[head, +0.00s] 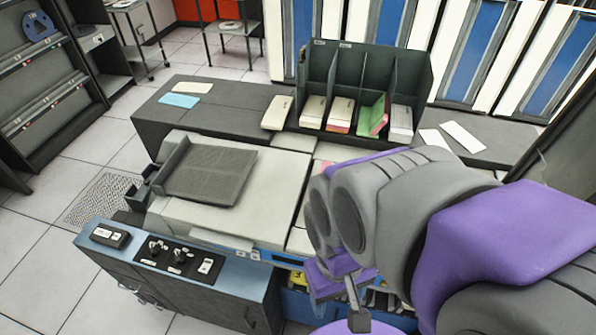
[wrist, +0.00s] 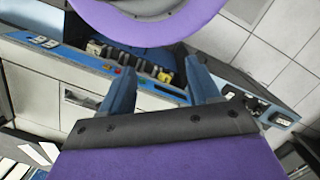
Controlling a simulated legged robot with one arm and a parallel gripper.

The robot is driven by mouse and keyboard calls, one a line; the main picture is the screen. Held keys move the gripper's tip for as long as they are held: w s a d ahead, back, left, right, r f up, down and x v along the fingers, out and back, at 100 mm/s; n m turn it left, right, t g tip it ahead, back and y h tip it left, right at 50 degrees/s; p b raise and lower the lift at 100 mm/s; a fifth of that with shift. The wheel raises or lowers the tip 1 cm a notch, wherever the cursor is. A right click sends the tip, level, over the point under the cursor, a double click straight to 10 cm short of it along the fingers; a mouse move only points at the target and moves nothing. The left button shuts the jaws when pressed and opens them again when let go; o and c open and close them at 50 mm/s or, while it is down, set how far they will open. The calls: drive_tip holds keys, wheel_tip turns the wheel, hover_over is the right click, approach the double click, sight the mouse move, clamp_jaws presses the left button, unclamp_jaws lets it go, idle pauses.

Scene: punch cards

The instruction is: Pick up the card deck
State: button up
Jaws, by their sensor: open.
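In the head view a cream card deck (head: 277,112) lies on the grey counter, just left of the dark divided rack (head: 318,73). More decks stand in the rack's compartments: a cream one (head: 313,111), a cream one with a pink edge (head: 340,115), a green and pink one (head: 372,115) and a white one (head: 401,121). I cannot tell which deck the task means. My gripper (wrist: 157,78) is open and empty in the wrist view, facing the blue-trimmed machine front. In the head view it is low at the right, partly hidden by my arm, and apart from all the decks.
A card machine with a dark sloped tray (head: 208,172) stands before the counter. Its control panel (head: 160,258) is at lower left. Loose blue (head: 179,100) and white cards (head: 461,136) lie on the counter. Tiled floor is free at left.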

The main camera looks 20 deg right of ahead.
drive_tip(key=w+d+f+m+b, duration=0.1)
drive_tip(key=w+d, duration=0.2)
drive_tip(key=w, duration=0.8)
drive_tip(key=w+d+f+m+t, duration=0.1)
drive_tip(key=w+d+m, duration=0.15)
drive_tip(key=w, duration=0.95)
drive_tip(key=w+d+f+m+b, duration=0.1)
drive_tip(key=w+d, duration=0.2)
drive_tip(key=w, duration=0.8)
drive_tip(key=w+d+f+m, duration=0.2)
drive_tip(key=w+d+f, duration=0.3)
drive_tip(key=w+d, duration=0.15)
drive_tip(key=shift+t, duration=0.4)
drive_tip(key=f, duration=0.3)
drive_tip(key=f+b, duration=0.1)
drive_tip(key=f, duration=0.3)
drive_tip(key=f+b, duration=0.1)
drive_tip(key=f, duration=0.2)
drive_tip(key=shift+s+d+f, duration=0.15)
drive_tip(key=shift+d+f, duration=0.1)
drive_tip(key=shift+f, duration=0.1)
drive_tip(key=shift+d+f+b, duration=0.15)
drive_tip(key=shift+f+b, duration=0.7)
drive_tip(key=shift+f, duration=2.2)
drive_tip(key=shift+r, duration=0.1)
